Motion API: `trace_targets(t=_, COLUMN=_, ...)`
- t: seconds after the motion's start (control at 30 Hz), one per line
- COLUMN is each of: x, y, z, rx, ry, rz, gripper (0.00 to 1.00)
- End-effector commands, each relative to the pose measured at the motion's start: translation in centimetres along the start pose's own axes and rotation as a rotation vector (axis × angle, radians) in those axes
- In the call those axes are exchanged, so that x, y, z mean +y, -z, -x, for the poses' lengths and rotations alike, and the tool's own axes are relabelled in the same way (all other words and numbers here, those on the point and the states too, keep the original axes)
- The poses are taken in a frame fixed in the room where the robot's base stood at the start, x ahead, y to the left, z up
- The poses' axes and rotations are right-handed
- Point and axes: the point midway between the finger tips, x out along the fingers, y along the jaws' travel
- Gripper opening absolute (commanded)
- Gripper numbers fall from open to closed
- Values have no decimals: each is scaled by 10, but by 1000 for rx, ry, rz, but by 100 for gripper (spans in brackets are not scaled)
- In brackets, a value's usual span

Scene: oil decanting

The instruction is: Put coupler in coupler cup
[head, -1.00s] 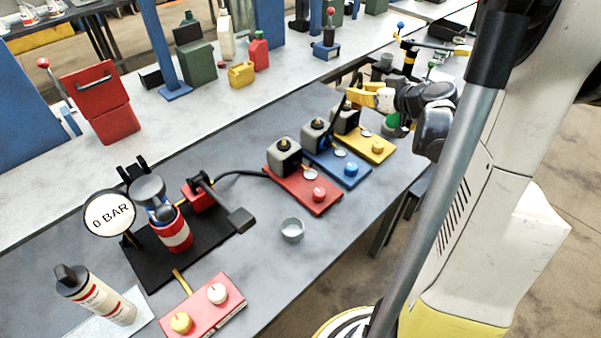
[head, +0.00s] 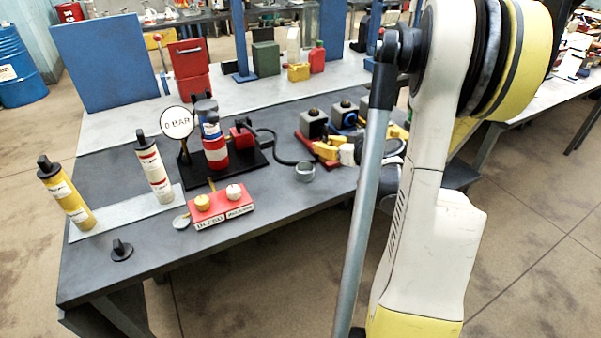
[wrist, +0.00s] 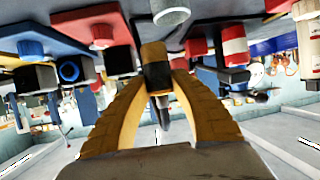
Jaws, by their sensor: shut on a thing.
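My gripper (wrist: 158,75) is shut on the coupler (wrist: 155,58), a short piece with a brass-coloured end and a black band, between its curved yellow fingers. In the head view my gripper (head: 322,150) is over the bench by the red pump base, and the coupler cannot be made out. The coupler cup, a small grey open cup (head: 305,172), stands on the bench just in front of and left of my gripper. In the upside-down wrist view the cup (wrist: 171,13) shows at the top, apart from the coupler.
A red pump base (wrist: 95,14) and a blue one (wrist: 42,46) stand beside my gripper. A red two-knob box (head: 222,207) is front left. Bench around the cup is mostly clear.

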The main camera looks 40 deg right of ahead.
Motion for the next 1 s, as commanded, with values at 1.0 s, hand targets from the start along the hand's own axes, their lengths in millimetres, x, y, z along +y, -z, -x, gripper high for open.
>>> trace_targets(t=1.0, x=-34, y=-54, z=-78, rx=0, ry=-1, rz=0, gripper=0)
